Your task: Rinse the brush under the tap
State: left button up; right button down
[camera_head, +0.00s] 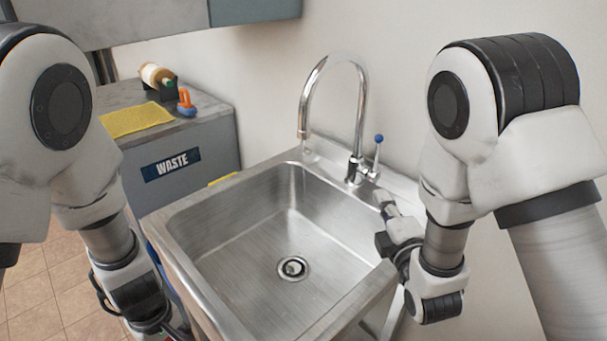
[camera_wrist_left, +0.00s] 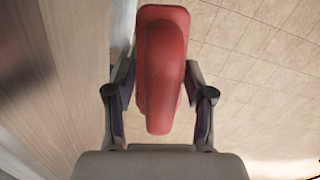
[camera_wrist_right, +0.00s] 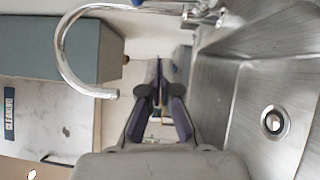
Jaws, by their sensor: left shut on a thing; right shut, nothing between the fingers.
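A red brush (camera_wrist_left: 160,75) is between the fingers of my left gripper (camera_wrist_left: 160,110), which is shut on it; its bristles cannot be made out. In the head view, my left gripper is low left of the sink, mostly cut off by the bottom edge. The chrome tap (camera_head: 362,100) arches over the steel sink (camera_head: 225,255), with no water stream visible. Its lever (camera_head: 377,155) has a blue knob (camera_head: 379,138) and stands upright. My right gripper (camera_head: 384,200) is shut and empty, just below the lever at the sink's right rim. Its shut fingers show in the right wrist view (camera_wrist_right: 158,80).
A grey cabinet labelled WASTE (camera_head: 172,165) stands left of the sink. On it are a yellow cloth (camera_head: 135,120), an orange item (camera_head: 186,102) and a roll on a stand (camera_head: 157,76). The basin is empty, with a drain (camera_head: 293,268). A wall is behind.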

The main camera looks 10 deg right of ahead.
pick_arm(q)
jog(key=shift+d+r, duration=0.1)
jog(key=shift+d, duration=0.05)
jog(key=shift+s+d+r+p, duration=0.15)
jog(key=shift+d+r+p, duration=0.3)
jog(key=shift+r, duration=0.1)
jog(key=shift+a+r+p, duration=0.3)
jog(key=shift+r+p, duration=0.25)
jog(key=shift+p, duration=0.1)
pick_arm(e)
send_near(375, 161)
jog(key=w+a+r, duration=0.3)
jog(key=a, duration=0.1)
pick_arm(q)
jog(key=shift+d+r+p, duration=0.1)
jog(key=shift+r+p, duration=0.2)
pick_arm(e)
jog(key=w+d, duration=0.2)
jog(key=w, duration=0.1)
jog(key=shift+w+d+r, duration=0.2)
jog(key=shift+d, duration=0.1)
